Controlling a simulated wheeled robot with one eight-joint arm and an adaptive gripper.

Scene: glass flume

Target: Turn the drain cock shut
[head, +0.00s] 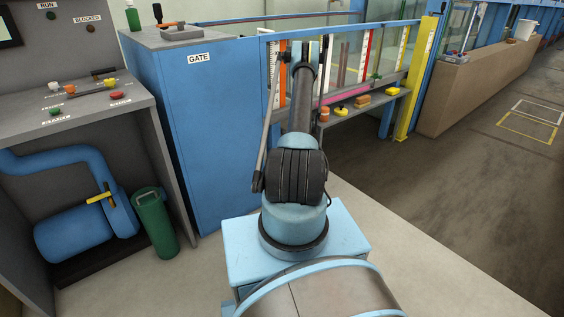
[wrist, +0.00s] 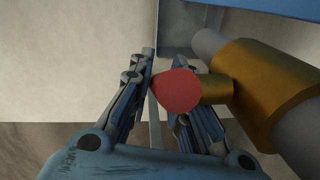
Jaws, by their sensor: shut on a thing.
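In the wrist view, the drain cock is a brass body (wrist: 265,85) on a grey pipe (wrist: 301,140). A short brass stem (wrist: 215,88) runs left from it to a rounded red handle (wrist: 176,91). My gripper (wrist: 165,60) is shut on the red handle, with one finger on each side of it. The handle covers part of the right finger. The angle of the cock's inner passage cannot be seen. In the head view, my own arm hides the gripper, and I cannot make out the cock there.
A blue cabinet marked GATE (head: 205,130) stands left of my arm. A grey shelf (head: 372,104) with small red, yellow and orange things lies right of it, before the glass flume. A yellow post (head: 418,85) ends the shelf. The floor (head: 400,255) to the right is clear.

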